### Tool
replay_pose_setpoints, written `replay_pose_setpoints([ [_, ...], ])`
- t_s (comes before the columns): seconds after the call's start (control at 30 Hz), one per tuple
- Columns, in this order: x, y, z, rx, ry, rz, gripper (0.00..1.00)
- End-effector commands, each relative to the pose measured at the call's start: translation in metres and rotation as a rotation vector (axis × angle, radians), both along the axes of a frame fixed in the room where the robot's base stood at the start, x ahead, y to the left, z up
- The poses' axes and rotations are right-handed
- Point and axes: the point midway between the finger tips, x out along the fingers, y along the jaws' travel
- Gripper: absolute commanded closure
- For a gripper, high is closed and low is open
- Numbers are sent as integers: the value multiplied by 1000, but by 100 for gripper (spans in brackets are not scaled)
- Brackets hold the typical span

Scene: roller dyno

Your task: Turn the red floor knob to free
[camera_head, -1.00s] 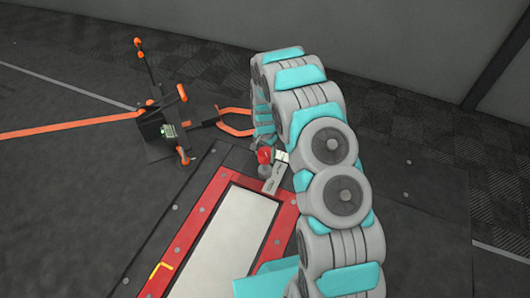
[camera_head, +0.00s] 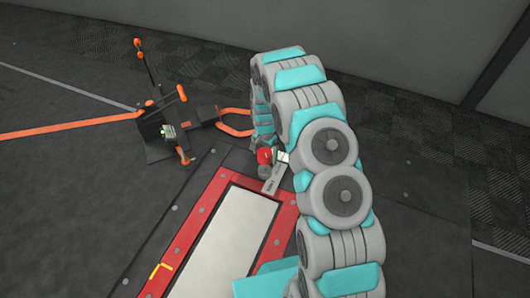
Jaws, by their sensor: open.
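The red floor knob (camera_head: 265,156) shows as a small red shape at the far end of the red-framed floor unit, partly covered by the end of my arm. A white piece (camera_head: 283,157) shows just right of it, and a grey plate with small markings (camera_head: 274,181) lies below it. My arm arches over from the lower right and comes down at the knob. My gripper (camera_head: 264,144) is open, mostly hidden at the arm's end, close above the knob. I cannot tell whether it touches the knob, nor read the knob's setting.
The red frame (camera_head: 186,238) surrounds a pale panel (camera_head: 232,235) set in the dark floor. A black and orange device (camera_head: 152,128) stands left of the knob, with an orange loop (camera_head: 237,131) reaching close to my arm. An orange strip (camera_head: 60,128) runs left.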

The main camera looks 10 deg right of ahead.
Motion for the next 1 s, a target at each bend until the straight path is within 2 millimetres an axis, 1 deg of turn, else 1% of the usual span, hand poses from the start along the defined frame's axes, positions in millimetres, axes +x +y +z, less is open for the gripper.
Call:
replay_pose_setpoints([
  [0.17,1,0,14,0,-1,0,0],
  [0.27,1,0,27,0,-1,0,0],
  [0.5,2,0,67,0,-6,0,0],
  [0.6,0,0,75,0,-1,0,0],
  [0.7,0,0,78,0,0,0,0],
  [1.0,0,0,78,0,0,-1,0],
])
